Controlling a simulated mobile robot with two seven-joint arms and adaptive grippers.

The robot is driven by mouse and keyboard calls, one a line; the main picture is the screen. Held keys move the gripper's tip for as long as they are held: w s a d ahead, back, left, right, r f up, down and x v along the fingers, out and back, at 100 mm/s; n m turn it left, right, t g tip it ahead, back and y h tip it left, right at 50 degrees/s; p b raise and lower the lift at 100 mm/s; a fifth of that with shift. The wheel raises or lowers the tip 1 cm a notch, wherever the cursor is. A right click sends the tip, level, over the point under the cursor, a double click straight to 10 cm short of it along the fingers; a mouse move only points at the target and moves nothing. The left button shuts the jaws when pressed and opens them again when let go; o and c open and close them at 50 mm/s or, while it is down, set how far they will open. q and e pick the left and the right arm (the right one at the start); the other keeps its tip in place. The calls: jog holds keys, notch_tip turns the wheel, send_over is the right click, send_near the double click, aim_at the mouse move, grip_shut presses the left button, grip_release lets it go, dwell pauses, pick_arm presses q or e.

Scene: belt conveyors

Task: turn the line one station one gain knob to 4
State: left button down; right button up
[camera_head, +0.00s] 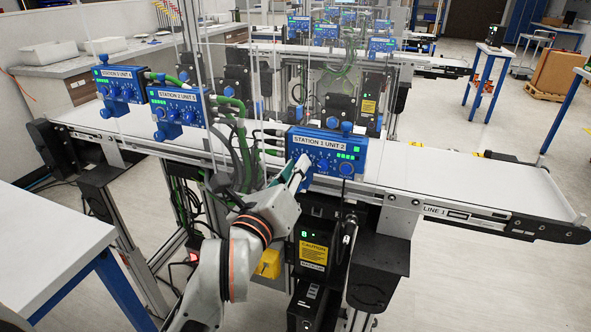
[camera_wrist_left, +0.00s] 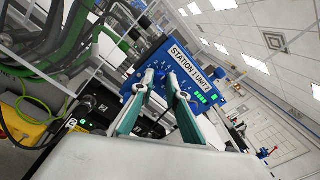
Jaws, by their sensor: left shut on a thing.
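The blue control box labelled "STATION 1 UNIT 2" (camera_head: 328,149) hangs over the near belt in the head view. It also shows tilted in the left wrist view (camera_wrist_left: 190,62). A row of blue knobs runs along its lower face; a middle knob (camera_head: 323,164) and a right knob (camera_head: 346,168) show in the head view. My left gripper (camera_head: 302,163) is at the left end of this row, its fingers shut on the left knob, which they mostly hide. In the left wrist view the two teal-sided fingers (camera_wrist_left: 160,78) converge at the box face.
The "STATION 2 UNIT 5" box (camera_head: 179,106) and "STATION 3 UNIT 5" box (camera_head: 119,86) stand to the left. Green and grey cables (camera_head: 238,135) hang close beside my left wrist. The white belt (camera_head: 440,180) is bare on the right. A white table (camera_head: 40,245) is at lower left.

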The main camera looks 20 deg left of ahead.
pick_arm(q)
jog(key=c, duration=2.2)
grip_release()
jog(key=shift+c, duration=0.2)
notch_tip(320, 180, up, 10)
jog(key=shift+r, duration=0.1)
